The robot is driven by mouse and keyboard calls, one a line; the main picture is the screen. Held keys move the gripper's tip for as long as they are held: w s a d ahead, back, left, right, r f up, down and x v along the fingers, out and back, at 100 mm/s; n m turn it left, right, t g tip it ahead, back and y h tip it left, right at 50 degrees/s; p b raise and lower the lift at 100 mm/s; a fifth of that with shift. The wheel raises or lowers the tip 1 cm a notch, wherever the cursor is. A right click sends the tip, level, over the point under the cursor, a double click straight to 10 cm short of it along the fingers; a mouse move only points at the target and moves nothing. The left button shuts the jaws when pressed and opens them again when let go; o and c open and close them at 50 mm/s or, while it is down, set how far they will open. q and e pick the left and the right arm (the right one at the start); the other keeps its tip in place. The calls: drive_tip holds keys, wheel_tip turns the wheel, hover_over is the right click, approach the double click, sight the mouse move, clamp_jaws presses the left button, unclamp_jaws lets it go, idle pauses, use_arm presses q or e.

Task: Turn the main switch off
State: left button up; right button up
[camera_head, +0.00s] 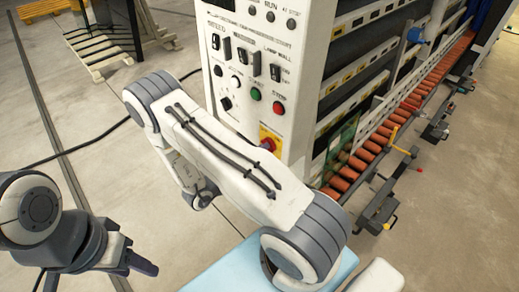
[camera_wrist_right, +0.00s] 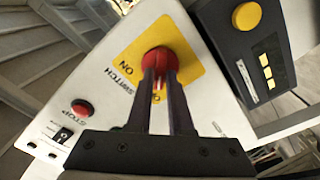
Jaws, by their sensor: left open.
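The main switch is a red knob on a yellow plate (camera_head: 270,141), low on the front of the white control panel. In the right wrist view the red knob (camera_wrist_right: 158,61) sits between the dark fingers of my right gripper (camera_wrist_right: 160,72), which look closed around its handle. The word ON shows on the yellow plate (camera_wrist_right: 187,50) beside the knob. In the head view my right gripper is hidden behind my right arm. My left gripper (camera_head: 105,268) is open and empty at the lower left, far from the panel.
A green button (camera_head: 256,93) and a red stop button (camera_head: 278,108) sit above the switch. A dark box with a yellow button (camera_wrist_right: 246,16) is close beside the switch. An orange roller conveyor (camera_head: 375,143) runs to the right. Open floor lies left of the panel.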

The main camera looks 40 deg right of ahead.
drive_tip(key=shift+o, duration=1.2)
drive_tip(key=a+b, duration=0.4)
drive_tip(key=a, duration=0.6)
drive_tip(key=shift+s+a, duration=0.2)
drive_tip(key=shift+s, duration=0.2)
drive_tip(key=shift+w, duration=0.1)
